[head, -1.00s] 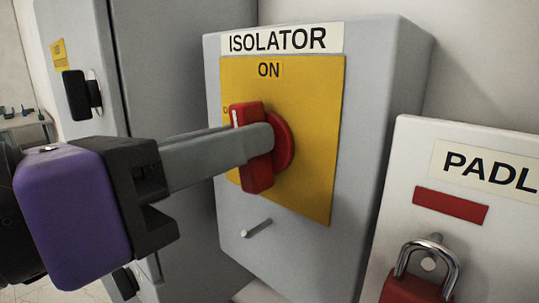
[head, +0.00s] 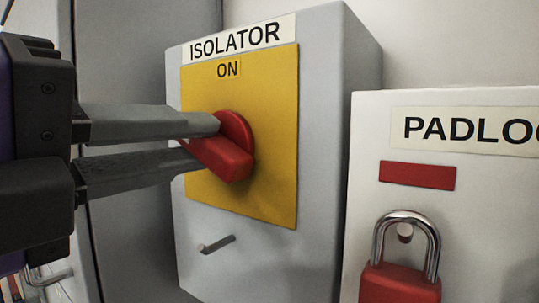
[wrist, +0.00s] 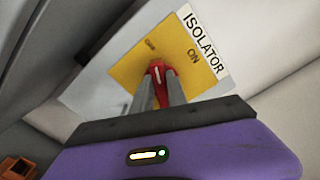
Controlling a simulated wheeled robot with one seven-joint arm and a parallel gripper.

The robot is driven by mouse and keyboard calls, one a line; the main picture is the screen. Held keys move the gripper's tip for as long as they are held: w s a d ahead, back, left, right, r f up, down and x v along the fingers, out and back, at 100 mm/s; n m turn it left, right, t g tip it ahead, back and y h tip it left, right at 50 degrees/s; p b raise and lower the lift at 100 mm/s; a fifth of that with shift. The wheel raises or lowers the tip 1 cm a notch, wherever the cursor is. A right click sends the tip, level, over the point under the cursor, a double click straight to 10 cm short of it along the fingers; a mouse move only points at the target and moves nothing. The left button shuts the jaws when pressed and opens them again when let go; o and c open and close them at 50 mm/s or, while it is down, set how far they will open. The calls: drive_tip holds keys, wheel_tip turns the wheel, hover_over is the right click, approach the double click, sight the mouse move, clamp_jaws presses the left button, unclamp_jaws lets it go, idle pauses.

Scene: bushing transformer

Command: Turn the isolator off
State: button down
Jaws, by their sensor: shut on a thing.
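The isolator is a grey box (head: 323,150) with a yellow plate (head: 274,130) marked ON at the top. Its red rotary handle (head: 229,158) sits on the plate. In the head view the handle is turned well away from upright, slanting from upper left to lower right. My gripper (head: 205,142) comes from the left, with one finger above and one below the handle, shut on it. In the wrist view the handle (wrist: 158,74) shows between my two fingers, its white mark pointing away from ON toward a second, small label (wrist: 151,44). The handle's left end is partly hidden by my fingers.
A white padlock box (head: 450,200) stands close to the right, with a red padlock (head: 400,284) hanging on its front. A small grey peg (head: 217,243) sticks out below the yellow plate. A grey cabinet (head: 140,60) stands behind to the left.

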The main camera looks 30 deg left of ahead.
drive_tip(key=n, duration=0.5)
drive_tip(key=shift+a+f+b, duration=0.1)
drive_tip(key=shift+f+b, duration=0.1)
drive_tip(key=shift+b, duration=0.1)
idle(0.4)
drive_tip(key=c, duration=1.3)
unclamp_jaws()
drive_tip(key=shift+s+a+b, duration=0.15)
drive_tip(key=shift+s+b, duration=0.2)
drive_tip(key=shift+s, duration=1.6)
drive_tip(key=shift+s+a+b, duration=0.15)
drive_tip(key=shift+s+b, duration=0.2)
drive_tip(key=shift+s, duration=1.6)
